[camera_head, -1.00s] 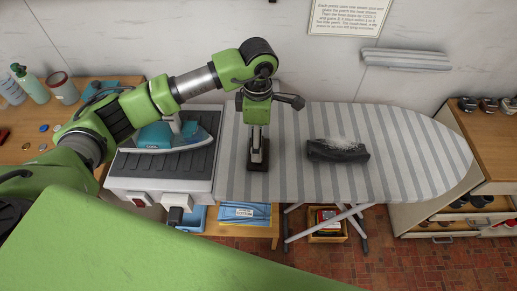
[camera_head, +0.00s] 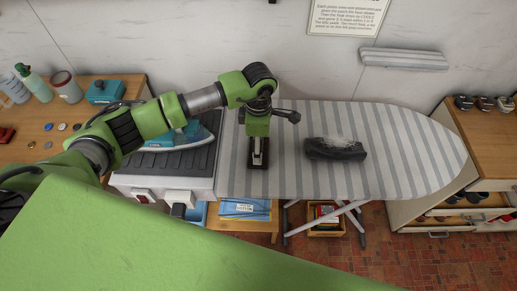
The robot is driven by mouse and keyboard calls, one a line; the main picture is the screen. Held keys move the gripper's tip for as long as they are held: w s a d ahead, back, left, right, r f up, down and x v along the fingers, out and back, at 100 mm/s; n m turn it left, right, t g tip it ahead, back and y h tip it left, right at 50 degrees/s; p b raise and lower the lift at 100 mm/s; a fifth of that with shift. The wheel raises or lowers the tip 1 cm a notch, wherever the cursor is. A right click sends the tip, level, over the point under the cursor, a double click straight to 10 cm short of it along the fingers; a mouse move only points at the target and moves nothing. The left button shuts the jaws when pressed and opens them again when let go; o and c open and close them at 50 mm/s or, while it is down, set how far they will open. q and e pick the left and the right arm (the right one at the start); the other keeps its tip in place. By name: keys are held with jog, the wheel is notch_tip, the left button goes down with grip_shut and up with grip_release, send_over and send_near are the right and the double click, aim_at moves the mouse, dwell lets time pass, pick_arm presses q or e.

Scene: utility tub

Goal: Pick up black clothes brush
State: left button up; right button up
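A dark, narrow object that looks like the black clothes brush (camera_head: 250,163) lies on the left part of the striped ironing board (camera_head: 400,180). My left gripper (camera_head: 258,157) points down over it from above. Its fingers overlap the brush in the picture, so I cannot tell whether they touch it or how far apart they are. Much of the brush is hidden by the gripper. A black, folded-looking item with whitish fuzz on top (camera_head: 340,153) lies apart on the board, to the right. My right gripper is not in view.
An iron (camera_head: 190,137) stands on a grey, ribbed rest (camera_head: 165,165) left of the board, under my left arm. Bottles (camera_head: 33,83) and a teal box (camera_head: 103,91) stand on the wooden table at left. A wooden shelf with shoes (camera_head: 485,103) is at right. The board's right end is clear.

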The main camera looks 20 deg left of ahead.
pick_arm(q)
jog(key=shift+r, duration=0.15)
jog(key=shift+w+r+b, duration=0.1)
jog(key=shift+r+b, duration=0.4)
jog(key=shift+b, duration=0.25)
jog(key=shift+r+b, duration=0.65)
jog(key=shift+b, duration=0.05)
jog(key=s+d+r+b, duration=0.5)
jog(key=s+d+r, duration=0.2)
jog(key=s+r, duration=0.3)
jog(key=shift+s+d+r, duration=0.15)
jog(key=shift+s+r, duration=0.15)
jog(key=shift+s, duration=0.8)
